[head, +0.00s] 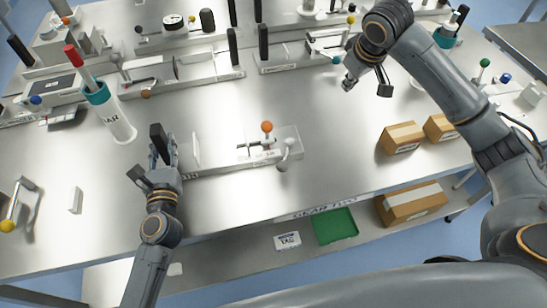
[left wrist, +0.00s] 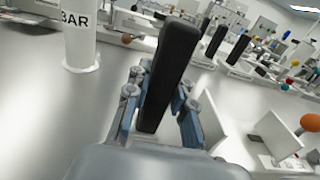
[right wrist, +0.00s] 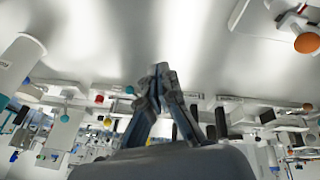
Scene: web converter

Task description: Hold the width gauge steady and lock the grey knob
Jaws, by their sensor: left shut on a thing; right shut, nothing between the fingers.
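The width gauge (head: 225,160) is a long, low metal base near the table's front edge. It has an upright white plate, an orange ball knob (head: 267,126) and a grey knob (head: 288,142) on a short lever at its right end. My left gripper (head: 160,150) is shut on the upright black handle (head: 157,130) at the gauge's left end. The handle (left wrist: 170,75) stands between the fingers in the left wrist view. My right gripper (head: 348,85) is shut and empty above the table, up and right of the grey knob. The orange knob (right wrist: 306,42) shows in the right wrist view.
A white cylinder marked BAR (head: 118,125) stands left of the gauge. Other fixtures with black handles (head: 233,46) line the back. Small cardboard boxes (head: 402,138) sit at the right. A green tray (head: 335,226) is on the lower shelf. The tabletop between gauge and back fixtures is clear.

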